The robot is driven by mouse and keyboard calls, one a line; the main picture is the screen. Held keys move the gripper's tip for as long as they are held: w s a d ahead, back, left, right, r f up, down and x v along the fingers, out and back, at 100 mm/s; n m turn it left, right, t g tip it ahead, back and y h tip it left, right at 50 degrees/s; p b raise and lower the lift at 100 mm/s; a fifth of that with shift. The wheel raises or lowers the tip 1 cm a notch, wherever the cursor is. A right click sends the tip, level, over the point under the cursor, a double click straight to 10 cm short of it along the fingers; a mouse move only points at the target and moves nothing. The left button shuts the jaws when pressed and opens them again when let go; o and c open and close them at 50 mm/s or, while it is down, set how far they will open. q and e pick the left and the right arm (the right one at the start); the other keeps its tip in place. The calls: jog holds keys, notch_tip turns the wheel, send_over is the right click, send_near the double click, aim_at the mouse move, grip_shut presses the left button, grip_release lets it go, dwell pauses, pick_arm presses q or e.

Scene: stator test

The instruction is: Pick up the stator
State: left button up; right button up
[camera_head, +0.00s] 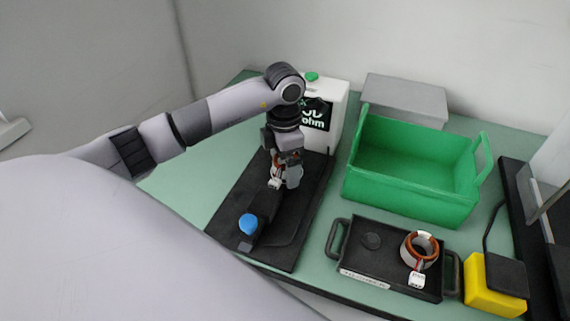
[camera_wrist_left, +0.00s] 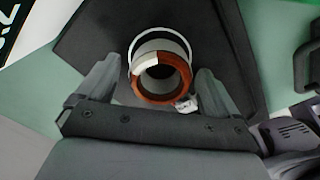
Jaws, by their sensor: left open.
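A stator (camera_wrist_left: 172,86), a ring with copper-brown windings and a white tag, sits at the black test plate in the left wrist view. My left gripper (camera_wrist_left: 158,68) is open, with one finger on each side of it. In the head view the left gripper (camera_head: 284,174) points down over the plate and partly hides this stator (camera_head: 277,164). Whether the fingers touch it cannot be told. A second stator (camera_head: 420,248) stands at the right of a black tray (camera_head: 387,268). My right gripper is not in view.
The black plate (camera_head: 222,222) carries a blue knob (camera_head: 248,224) at its front. A white box (camera_head: 341,113) stands behind the gripper. A green crate (camera_head: 400,187), a grey box (camera_head: 405,97) and a yellow block (camera_head: 489,292) stand to the right. Green tabletop (camera_head: 180,190) is clear at left.

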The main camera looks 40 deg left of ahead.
pick_arm(q)
jog(key=shift+f, duration=0.1)
jog(key=shift+c, duration=0.2)
jog(key=c, duration=1.4)
